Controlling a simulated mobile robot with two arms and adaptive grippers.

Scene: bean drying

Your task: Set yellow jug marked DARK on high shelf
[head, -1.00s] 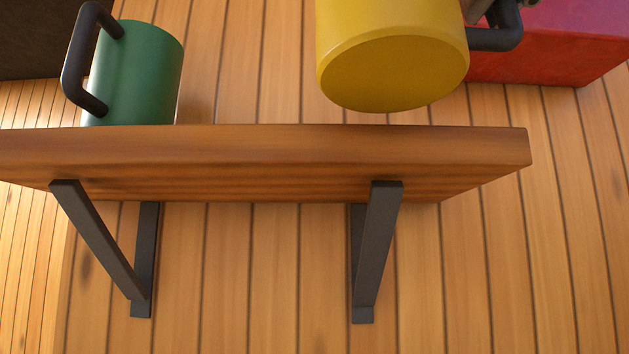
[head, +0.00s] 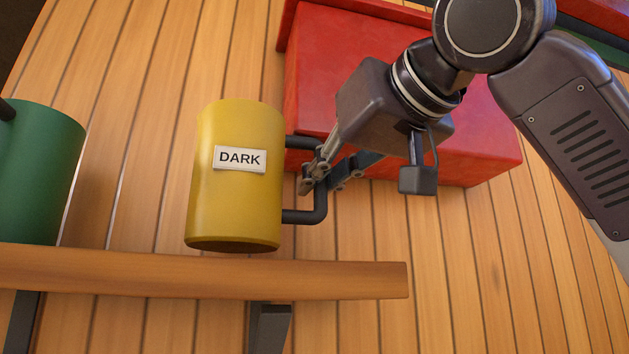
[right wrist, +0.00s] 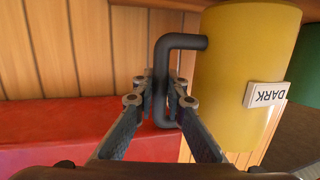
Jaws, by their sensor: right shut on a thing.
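The yellow jug (head: 232,205) is upright in the head view, with a white DARK label (head: 240,158) facing me and a black handle on its right. Its darker underside shows just above the front edge of the wooden shelf (head: 330,278); I cannot tell whether it touches the shelf. My right gripper (head: 316,178) is shut on the jug's handle (head: 320,205). The right wrist view shows the fingers (right wrist: 163,98) around the handle's upright bar, beside the yellow jug (right wrist: 235,70). My left gripper is not in view.
A green jug (head: 38,180) stands on the shelf at the left, with bare wall between it and the yellow jug. The shelf's right end is clear. A red box-like piece (head: 460,150) is behind my right arm. A dark bracket (head: 268,325) supports the shelf.

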